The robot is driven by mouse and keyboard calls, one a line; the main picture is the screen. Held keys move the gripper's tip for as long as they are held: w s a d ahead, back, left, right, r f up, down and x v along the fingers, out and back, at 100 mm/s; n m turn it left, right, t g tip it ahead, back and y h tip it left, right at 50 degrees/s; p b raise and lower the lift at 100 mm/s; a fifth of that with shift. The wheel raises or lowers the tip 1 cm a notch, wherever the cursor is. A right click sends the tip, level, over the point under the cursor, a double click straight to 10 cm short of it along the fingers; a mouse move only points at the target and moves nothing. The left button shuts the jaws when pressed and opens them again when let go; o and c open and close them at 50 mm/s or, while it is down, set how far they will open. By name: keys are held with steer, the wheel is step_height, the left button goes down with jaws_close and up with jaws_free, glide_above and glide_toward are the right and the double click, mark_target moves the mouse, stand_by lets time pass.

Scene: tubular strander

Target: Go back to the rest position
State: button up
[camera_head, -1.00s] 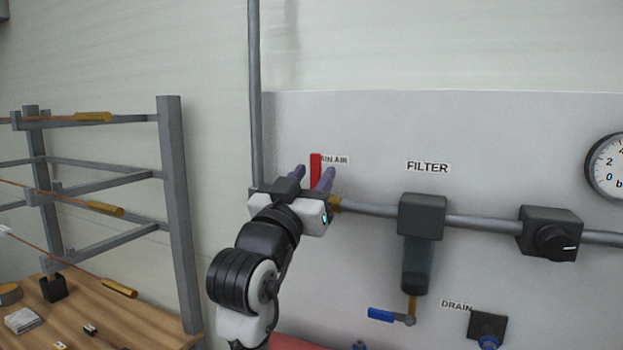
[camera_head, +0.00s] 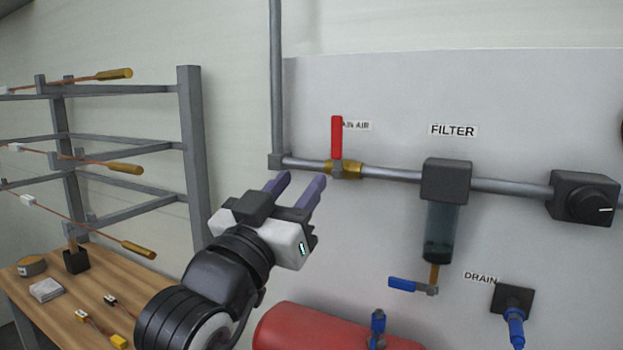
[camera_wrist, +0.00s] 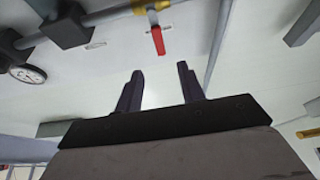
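My gripper (camera_head: 297,190) is in the middle of the head view, below and left of the red valve handle. Its two purple fingers are spread apart with nothing between them, and they touch nothing.
A grey filter (camera_head: 446,180) and a black regulator knob (camera_head: 590,205) sit on the pipe to the right. A blue drain lever (camera_head: 403,284) and a red tank (camera_head: 290,330) are lower. A grey rack (camera_head: 192,150) and a wooden table (camera_head: 50,315) stand left.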

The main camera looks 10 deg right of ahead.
steer(key=shift+s+a+f, duration=0.25)
steer(key=shift+s+a, duration=0.05)
steer(key=shift+s, duration=0.15)
